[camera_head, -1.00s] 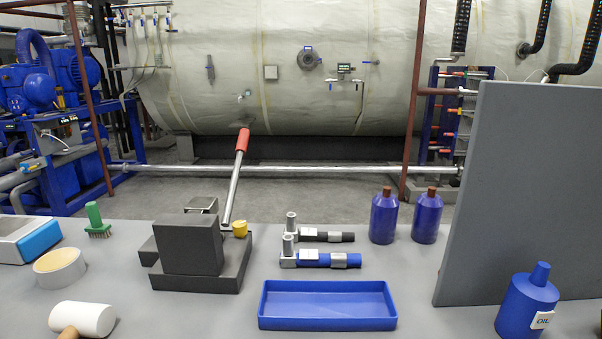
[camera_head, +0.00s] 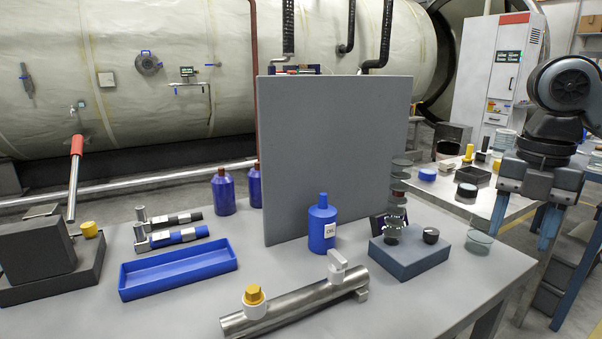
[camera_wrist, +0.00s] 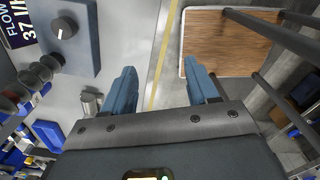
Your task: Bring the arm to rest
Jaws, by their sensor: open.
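My gripper (camera_head: 521,240) hangs at the right side of the head view, in front of the gap between the grey bench and a second table. Its two blue fingers point down and stand well apart. In the wrist view my gripper (camera_wrist: 160,68) also shows spread fingers, with nothing between them but floor, a yellow floor line and the bench edge. The upper arm links are mostly cut off by the right edge of the head view.
The grey bench (camera_head: 405,310) carries a steel pipe (camera_head: 300,303), a blue oil bottle (camera_head: 322,228), a blue tray (camera_head: 180,270), a blue-grey block with a dial (camera_head: 410,262) and an upright grey panel (camera_head: 335,150). A white cabinet (camera_head: 497,75) stands behind.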

